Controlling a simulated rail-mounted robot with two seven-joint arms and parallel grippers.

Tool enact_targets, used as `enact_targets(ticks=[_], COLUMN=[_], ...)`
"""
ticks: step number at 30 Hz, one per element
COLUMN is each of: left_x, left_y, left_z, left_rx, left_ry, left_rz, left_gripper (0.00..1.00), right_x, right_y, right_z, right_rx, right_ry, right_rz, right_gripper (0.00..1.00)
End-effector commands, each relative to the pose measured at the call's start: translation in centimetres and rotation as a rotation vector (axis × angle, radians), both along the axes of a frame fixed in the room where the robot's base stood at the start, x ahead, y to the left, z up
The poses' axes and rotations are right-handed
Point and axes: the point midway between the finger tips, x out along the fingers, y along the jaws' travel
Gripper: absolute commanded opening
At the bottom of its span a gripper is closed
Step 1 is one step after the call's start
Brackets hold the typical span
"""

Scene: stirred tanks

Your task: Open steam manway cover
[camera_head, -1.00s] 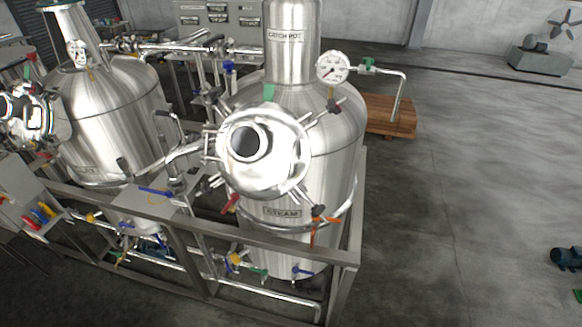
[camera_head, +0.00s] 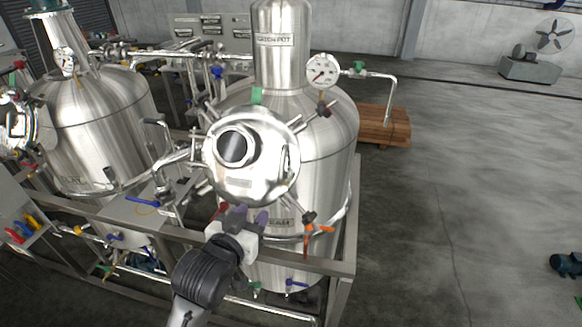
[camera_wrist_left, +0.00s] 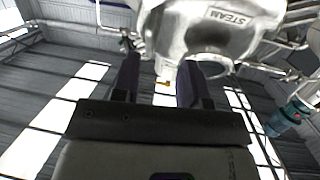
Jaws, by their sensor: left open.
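The steam manway cover (camera_head: 262,180) is a round polished dome with a dark sight glass (camera_head: 236,148) on the front of the right-hand tank. Several swing bolts with knobs stick out around its rim. In the left wrist view the cover (camera_wrist_left: 205,35) hangs above the fingers, with STEAM lettering (camera_wrist_left: 228,16) on it. It looks seated on the tank. My left gripper (camera_head: 248,216) is open and empty just below the cover's lower edge. Its two dark fingers (camera_wrist_left: 160,78) point up towards the cover in the wrist view. Contact cannot be told. My right gripper is out of view.
A pressure gauge (camera_head: 322,71) stands right of the cover. A bent pipe and hinge arm (camera_head: 170,160) lie to its left. A metal frame rail (camera_head: 330,266) runs in front of the tanks. A second tank (camera_head: 95,125) stands left. The floor at right is mostly clear.

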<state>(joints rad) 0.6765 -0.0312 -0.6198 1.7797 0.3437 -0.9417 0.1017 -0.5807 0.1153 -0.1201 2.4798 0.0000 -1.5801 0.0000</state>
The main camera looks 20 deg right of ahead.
Motion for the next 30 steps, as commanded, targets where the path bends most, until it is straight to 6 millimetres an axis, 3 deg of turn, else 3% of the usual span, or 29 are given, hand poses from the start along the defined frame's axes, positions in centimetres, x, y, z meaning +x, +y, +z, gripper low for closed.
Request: enact_targets(ticks=[6, 11, 30], left_x=[0.1, 0.5, 7.3], left_y=[-0.7, -1.1, -8.0], left_z=[2.2, 3.0, 3.1], left_rx=[-0.175, -0.217, -0.216], left_ry=[-0.057, -0.067, -0.063], left_rz=[-0.032, -0.033, -0.032], left_gripper=[0.4, 0.4, 0.4], right_x=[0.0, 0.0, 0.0], right_y=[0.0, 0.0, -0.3], right_z=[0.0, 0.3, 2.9], right_rx=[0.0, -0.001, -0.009], right_ry=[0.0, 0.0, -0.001], right_rz=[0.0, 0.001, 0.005], right_gripper=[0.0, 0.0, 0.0])
